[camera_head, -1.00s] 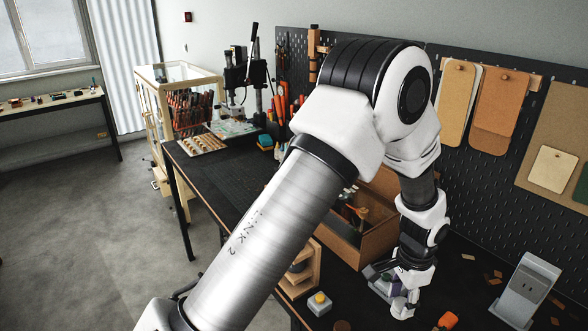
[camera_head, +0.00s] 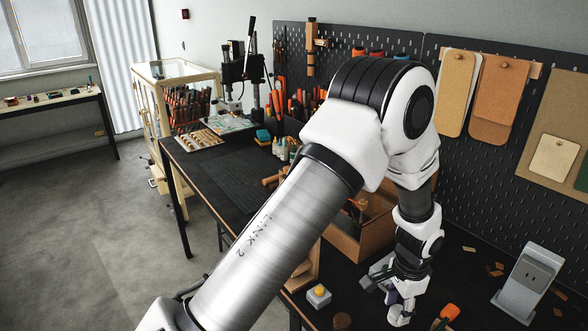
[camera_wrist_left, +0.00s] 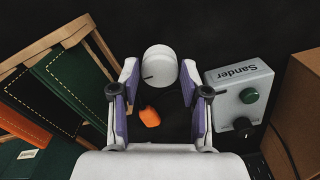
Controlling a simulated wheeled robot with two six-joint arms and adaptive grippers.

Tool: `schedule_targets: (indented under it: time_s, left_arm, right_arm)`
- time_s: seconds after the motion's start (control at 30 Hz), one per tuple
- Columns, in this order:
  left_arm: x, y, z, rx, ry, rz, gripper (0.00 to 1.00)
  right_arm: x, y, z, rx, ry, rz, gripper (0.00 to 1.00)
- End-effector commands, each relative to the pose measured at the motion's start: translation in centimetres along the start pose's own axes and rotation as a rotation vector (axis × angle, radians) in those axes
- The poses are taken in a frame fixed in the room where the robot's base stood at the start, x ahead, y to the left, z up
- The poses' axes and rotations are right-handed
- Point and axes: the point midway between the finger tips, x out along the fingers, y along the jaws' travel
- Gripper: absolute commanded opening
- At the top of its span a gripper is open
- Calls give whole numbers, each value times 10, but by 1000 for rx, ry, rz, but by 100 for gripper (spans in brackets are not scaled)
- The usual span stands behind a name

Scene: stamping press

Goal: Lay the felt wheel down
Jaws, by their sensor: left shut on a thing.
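The felt wheel (camera_wrist_left: 160,66) appears in the left wrist view as a short white cylinder with a dark line on its side. It sits between the purple-padded fingertips of my left gripper (camera_wrist_left: 160,82), which is shut on it. In the head view my left gripper (camera_head: 397,302) hangs low over the front of the dark bench, with the white wheel (camera_head: 400,316) at its tips. Whether the wheel touches the bench is hard to tell. My right gripper is not in view.
A grey box labelled Sander (camera_wrist_left: 240,90) with a green knob stands right of the gripper. An orange object (camera_wrist_left: 149,116) lies below the wheel in the wrist view. A wooden rack (camera_wrist_left: 60,60) is at left. A grey stand (camera_head: 527,285) and a yellow-button box (camera_head: 319,296) are nearby.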

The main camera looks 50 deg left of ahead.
Motion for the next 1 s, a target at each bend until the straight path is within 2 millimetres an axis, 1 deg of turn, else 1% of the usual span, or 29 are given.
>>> schedule_targets:
  time_s: [1.0]
  left_arm:
    - [32, 0, 0, 0, 0, 0, 4]
  right_arm:
    - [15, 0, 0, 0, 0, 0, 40]
